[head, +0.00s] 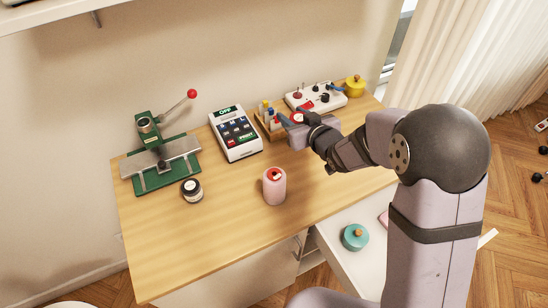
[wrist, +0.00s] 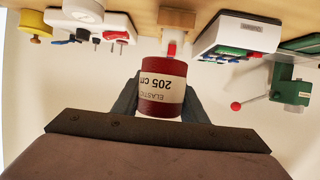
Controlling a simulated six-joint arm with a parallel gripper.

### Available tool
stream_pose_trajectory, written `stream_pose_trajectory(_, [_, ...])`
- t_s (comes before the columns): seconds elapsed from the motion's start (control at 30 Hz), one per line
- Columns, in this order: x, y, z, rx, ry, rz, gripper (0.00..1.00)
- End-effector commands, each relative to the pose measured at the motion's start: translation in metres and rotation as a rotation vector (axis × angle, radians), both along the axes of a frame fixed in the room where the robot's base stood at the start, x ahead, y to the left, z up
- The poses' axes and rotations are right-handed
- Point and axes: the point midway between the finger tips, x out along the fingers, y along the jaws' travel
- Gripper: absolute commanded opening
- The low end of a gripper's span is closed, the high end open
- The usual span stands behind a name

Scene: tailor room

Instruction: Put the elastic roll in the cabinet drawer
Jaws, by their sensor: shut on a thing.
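The elastic roll (wrist: 162,92) is a dark red cylinder with a white label reading "ELASTIC 205 cm". In the wrist view, which looks upside down, it sits between the two dark fingers of my gripper (wrist: 160,104), which is shut on it. In the head view, my gripper (head: 292,126) is over the back right of the table, in front of the wooden rack; the roll shows there only as a small, partly hidden red and white patch. The cabinet drawer (head: 340,245) is pulled open below the table's right front side, partly hidden by my arm.
A teal lidded pot (head: 355,237) and a partly hidden pink item are in the drawer.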

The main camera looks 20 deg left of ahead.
Motion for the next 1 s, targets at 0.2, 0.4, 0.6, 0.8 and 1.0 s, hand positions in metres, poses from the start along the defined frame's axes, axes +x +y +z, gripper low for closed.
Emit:
stream_pose_trajectory(0.2, [-0.003,-0.002,-0.009,0.0,0.0,-0.009,0.17])
stream_pose_trajectory(0.4, [-0.003,-0.002,-0.022,-0.001,0.003,-0.009,0.17])
stream_pose_trajectory(0.6, [-0.003,-0.002,-0.051,-0.002,0.003,-0.01,0.17])
stream_pose_trajectory(0.8, [-0.003,-0.002,-0.066,0.0,0.0,-0.011,0.17])
stream_pose_trajectory(1.0, [-0.003,-0.002,-0.069,0.0,0.0,-0.011,0.17])
